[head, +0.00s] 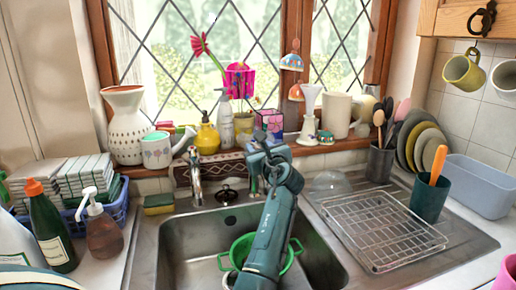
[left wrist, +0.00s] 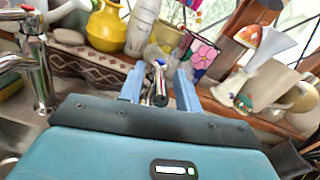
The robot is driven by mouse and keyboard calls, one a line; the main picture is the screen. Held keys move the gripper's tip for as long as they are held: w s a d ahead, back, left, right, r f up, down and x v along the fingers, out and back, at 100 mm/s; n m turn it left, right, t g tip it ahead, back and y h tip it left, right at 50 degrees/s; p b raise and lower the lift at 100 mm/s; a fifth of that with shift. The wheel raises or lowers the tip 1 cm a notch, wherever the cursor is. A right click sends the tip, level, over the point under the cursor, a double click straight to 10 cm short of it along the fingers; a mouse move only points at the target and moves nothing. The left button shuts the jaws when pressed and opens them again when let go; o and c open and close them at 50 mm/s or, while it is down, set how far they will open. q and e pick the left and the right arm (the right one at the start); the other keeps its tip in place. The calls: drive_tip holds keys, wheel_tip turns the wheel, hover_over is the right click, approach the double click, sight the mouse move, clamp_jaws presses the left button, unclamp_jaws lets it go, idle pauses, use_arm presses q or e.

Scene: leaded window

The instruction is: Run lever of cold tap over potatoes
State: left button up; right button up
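The cold tap (left wrist: 158,82), chrome with a blue mark on top, stands at the sink's back edge. A green colander (head: 240,250) sits in the sink (head: 190,255), partly covered by my left arm. I cannot make out potatoes in it. My right gripper is not in view.
The chrome hot tap (head: 196,178) with a red mark stands left of the cold tap. A wire rack (head: 385,228) lies on the drainer. Ornaments, a yellow pot (head: 207,138) and a floral box (head: 270,122) crowd the sill. Bottles stand at the left.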

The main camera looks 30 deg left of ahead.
use_arm(q)
clamp_jaws()
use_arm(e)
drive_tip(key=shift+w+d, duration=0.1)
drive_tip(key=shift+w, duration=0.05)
